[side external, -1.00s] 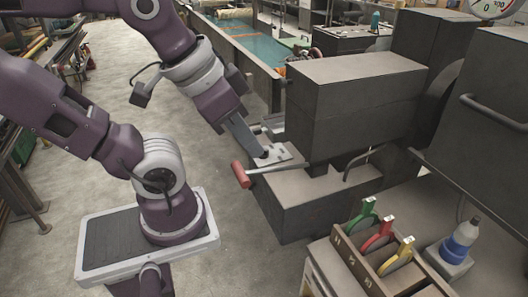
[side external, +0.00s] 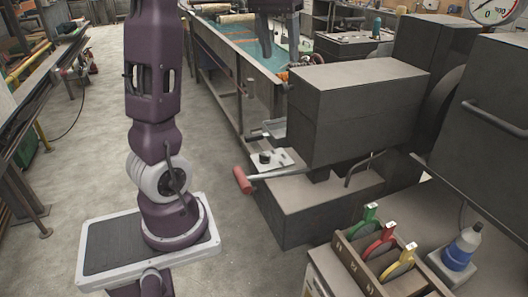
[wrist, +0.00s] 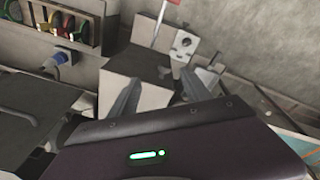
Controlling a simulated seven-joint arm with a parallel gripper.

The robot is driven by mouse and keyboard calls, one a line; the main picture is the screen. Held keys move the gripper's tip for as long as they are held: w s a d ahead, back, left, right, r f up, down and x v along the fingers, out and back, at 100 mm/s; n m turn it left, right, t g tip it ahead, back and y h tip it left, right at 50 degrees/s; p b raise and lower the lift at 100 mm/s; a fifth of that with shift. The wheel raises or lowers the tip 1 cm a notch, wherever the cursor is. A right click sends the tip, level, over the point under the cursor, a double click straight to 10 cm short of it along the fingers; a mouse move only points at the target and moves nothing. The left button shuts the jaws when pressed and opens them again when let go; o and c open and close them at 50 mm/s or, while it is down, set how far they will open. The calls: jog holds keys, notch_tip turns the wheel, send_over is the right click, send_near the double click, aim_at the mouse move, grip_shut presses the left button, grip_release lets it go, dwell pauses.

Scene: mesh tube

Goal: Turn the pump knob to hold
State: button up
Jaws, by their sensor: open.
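The pump knob (side external: 265,157) is a small black knob on a pale metal plate (side external: 284,162) at the front of the dark machine. In the wrist view the knob (wrist: 186,42) sits on the upright-looking plate (wrist: 183,55), beyond the fingertips. Its marking is too small to read. My gripper (side external: 266,42) is raised well away from it, near the top of the side view. In the wrist view my gripper's fingers (wrist: 160,80) are apart with nothing held between them.
A lever with a red grip (side external: 242,178) juts out close to the knob plate. Dark machine blocks (side external: 355,110) stand right beside it. A round gauge (side external: 494,10) is at upper right.

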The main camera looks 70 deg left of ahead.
jog(key=n+g, duration=0.2)
send_over(264, 155)
notch_tip(264, 155, down, 4)
notch_tip(264, 155, down, 32)
jog(key=shift+r, duration=0.2)
jog(key=shift+c, duration=0.5)
grip_shut()
